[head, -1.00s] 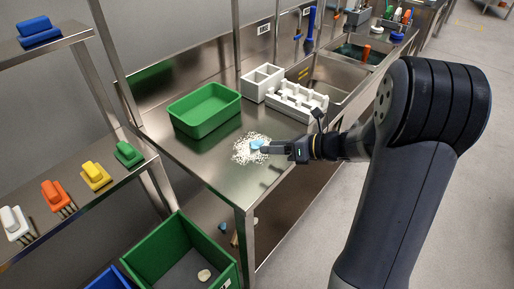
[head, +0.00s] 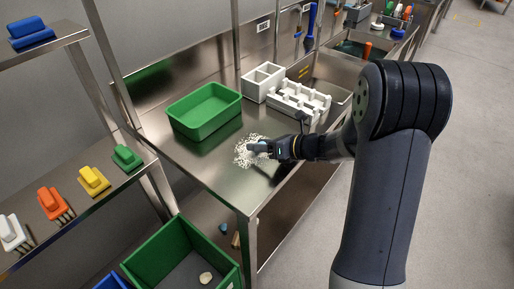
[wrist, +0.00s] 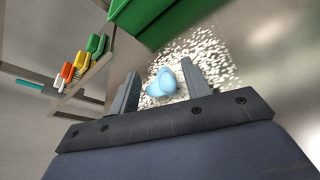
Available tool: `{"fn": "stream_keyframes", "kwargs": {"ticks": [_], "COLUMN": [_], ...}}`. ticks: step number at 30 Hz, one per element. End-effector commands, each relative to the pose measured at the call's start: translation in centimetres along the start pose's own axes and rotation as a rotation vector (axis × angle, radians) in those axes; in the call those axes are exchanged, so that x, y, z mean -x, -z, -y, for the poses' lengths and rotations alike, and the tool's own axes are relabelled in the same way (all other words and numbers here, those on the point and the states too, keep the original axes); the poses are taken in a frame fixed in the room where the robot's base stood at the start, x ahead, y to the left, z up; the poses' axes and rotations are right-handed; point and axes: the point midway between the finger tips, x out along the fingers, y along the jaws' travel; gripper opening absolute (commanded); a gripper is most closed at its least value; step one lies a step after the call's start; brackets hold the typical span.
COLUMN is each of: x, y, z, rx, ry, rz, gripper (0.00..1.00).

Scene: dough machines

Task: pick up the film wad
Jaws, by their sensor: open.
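The film wad (wrist: 163,83) is a crumpled light blue piece. In the wrist view it lies between the two fingers of my open gripper (wrist: 160,88), with white flakes around it. I cannot tell whether the fingers touch it. In the head view my gripper (head: 268,149) is low over the steel table (head: 225,178), at the patch of white flakes (head: 246,156). There the wad is mostly hidden by the gripper, with only a bluish bit showing at the fingertips.
A green tray (head: 204,127) stands just behind the flakes. White holders (head: 300,103) stand at the back right near the sink. Green (head: 160,250) and blue bins are below the front edge. A shelf with coloured brushes (head: 95,180) is at the left.

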Motion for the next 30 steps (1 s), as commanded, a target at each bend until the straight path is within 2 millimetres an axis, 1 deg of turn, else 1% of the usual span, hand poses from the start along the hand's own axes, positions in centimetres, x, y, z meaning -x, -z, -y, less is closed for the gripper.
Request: {"fn": "stream_keyframes", "kwargs": {"ticks": [1, 9, 11, 16, 19, 23, 30], "x": [0.0, 0.0, 0.1, 0.1, 0.2, 0.8, 2.5], "y": [0.0, 0.0, 0.0, 0.0, -0.4, -1.8, -5.9], "z": [0.0, 0.0, 0.0, 0.0, -0.2, -0.9, -3.0], "rx": [0.0, 0.0, 0.0, 0.0, 0.001, 0.004, 0.006], "ry": [0.0, 0.0, 0.0, 0.0, 0.0, 0.0, 0.0], "rz": [0.0, 0.0, 0.0, 0.0, 0.001, 0.002, 0.003], "gripper": [0.44, 0.22, 0.18, 0.18, 0.18, 0.18, 0.18]}}
